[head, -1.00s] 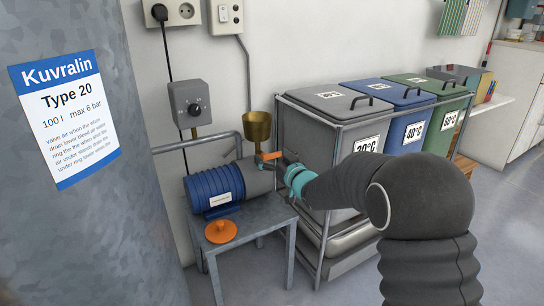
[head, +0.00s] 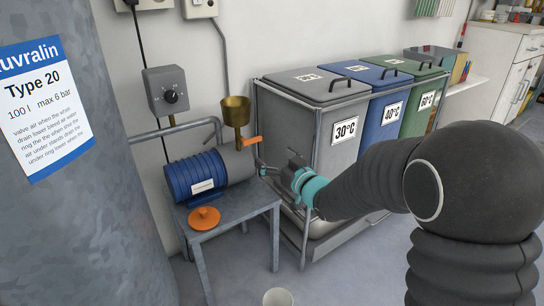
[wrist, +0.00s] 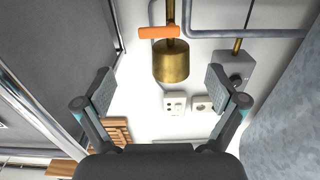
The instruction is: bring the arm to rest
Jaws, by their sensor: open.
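My arm reaches in from the right in the head view, with a teal ring near its end. My gripper (head: 274,164) is just right of the blue and grey tank (head: 196,177) and its orange lever (head: 250,141). In the wrist view my gripper (wrist: 162,85) shows its two fingers wide apart, with nothing between them. The brass funnel (wrist: 171,62) and the orange lever (wrist: 159,32) appear beyond the fingers. No object is held.
A grey metal table (head: 232,208) carries the tank and an orange lid (head: 204,218). A rack with grey (head: 318,112), blue (head: 386,125) and green bins stands behind my arm. A large metal cylinder (head: 70,220) fills the left. A pale round container (head: 278,297) shows at the bottom edge.

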